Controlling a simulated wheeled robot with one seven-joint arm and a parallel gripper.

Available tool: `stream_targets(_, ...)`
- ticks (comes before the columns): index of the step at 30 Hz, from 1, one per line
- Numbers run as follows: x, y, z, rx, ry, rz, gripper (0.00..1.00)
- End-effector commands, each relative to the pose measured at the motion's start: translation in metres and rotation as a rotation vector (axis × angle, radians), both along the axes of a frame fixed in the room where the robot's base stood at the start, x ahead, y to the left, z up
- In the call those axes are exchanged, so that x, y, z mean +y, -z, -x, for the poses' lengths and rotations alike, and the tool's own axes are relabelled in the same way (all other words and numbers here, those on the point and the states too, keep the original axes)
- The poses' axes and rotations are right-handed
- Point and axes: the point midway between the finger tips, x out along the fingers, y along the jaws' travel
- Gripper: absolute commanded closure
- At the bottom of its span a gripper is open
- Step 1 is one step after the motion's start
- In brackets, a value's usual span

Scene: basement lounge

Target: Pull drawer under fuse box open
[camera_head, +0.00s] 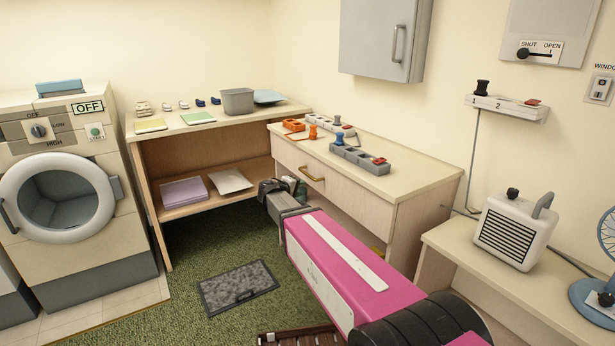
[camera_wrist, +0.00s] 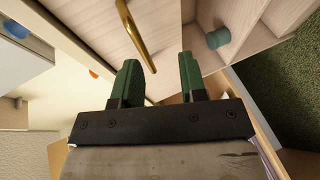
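The grey fuse box (camera_head: 380,38) hangs on the wall. Below it is a wooden cabinet with a wide drawer (camera_head: 350,194), which looks shut. Its curved brass handle (camera_head: 312,174) is on the drawer front; it also shows in the wrist view (camera_wrist: 138,36). My gripper (camera_head: 284,186) is in front of the drawer, below and left of the handle. In the wrist view my gripper (camera_wrist: 159,75) has its two green fingers apart. The handle's near end shows between the fingertips; I cannot tell whether it lies between them or beyond. Neither finger visibly grips it.
Power strips (camera_head: 357,157) and small coloured plugs stand on the cabinet top. A shelf unit (camera_head: 155,190) is to the left, a washing machine (camera_head: 62,190) further left. A white heater (camera_head: 514,230) stands on the right-hand bench. Green carpet (camera_head: 205,255) is open floor, with a grey mat (camera_head: 238,286).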

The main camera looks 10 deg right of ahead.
Motion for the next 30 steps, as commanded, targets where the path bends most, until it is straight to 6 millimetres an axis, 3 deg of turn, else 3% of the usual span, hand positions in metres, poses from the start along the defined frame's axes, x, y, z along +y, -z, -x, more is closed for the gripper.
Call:
stream_targets(3,0.016,-0.017,-0.016,-0.039,-0.042,0.071,0.61)
stream_targets(8,0.021,-0.026,-0.024,-0.059,-0.062,0.108,0.61)
stream_targets(24,-0.037,-0.010,-0.083,-0.058,-0.060,0.108,0.61)
stream_targets(30,-0.049,-0.007,-0.095,-0.058,-0.060,0.108,0.61)
